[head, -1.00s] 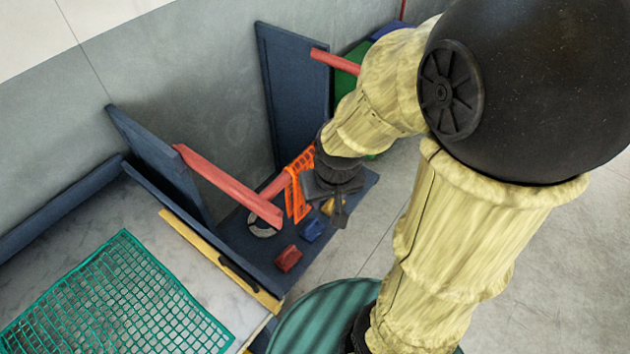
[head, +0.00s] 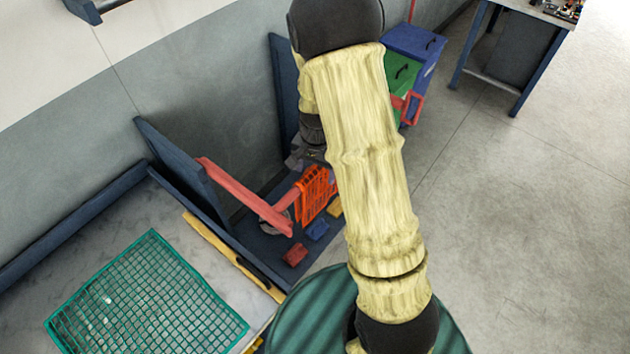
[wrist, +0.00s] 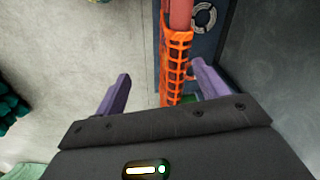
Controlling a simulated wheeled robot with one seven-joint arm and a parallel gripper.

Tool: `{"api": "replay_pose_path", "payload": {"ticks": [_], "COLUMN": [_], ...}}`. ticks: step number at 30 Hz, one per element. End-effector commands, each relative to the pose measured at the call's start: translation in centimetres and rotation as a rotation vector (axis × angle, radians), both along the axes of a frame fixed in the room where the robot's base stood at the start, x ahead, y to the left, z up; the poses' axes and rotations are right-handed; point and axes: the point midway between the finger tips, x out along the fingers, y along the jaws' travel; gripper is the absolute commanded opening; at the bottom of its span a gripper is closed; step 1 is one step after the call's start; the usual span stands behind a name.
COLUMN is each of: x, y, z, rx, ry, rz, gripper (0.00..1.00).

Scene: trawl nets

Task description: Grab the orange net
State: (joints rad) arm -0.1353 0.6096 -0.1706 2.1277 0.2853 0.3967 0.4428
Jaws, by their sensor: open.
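The orange net (head: 317,193) hangs draped over a red bar (head: 286,194) in the blue rack, in the head view. In the wrist view the orange net (wrist: 176,62) hangs on the red bar (wrist: 181,14), just beyond my fingertips and nearer the right finger. My gripper (wrist: 158,88) is open, with its two purple fingers apart and nothing clearly between them. In the head view my arm hides part of the net's right side, and my gripper (head: 303,158) shows only in part, above the net.
A longer red bar (head: 246,197) juts out left of the net. Red (head: 295,254) and blue (head: 317,230) blocks lie on the rack's base. Green (head: 400,76) and blue (head: 414,45) bins stand behind.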

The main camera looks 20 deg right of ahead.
Motion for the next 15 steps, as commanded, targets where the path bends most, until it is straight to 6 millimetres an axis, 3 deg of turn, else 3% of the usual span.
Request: {"api": "replay_pose_path", "payload": {"ticks": [6, 15], "x": [1.5, 1.5], "y": [-0.1, -0.1], "z": [-0.7, -0.9], "rx": [-0.01, -0.01], "ry": [0.029, 0.029], "rz": [-0.108, -0.111], "gripper": [0.73, 0.73]}}
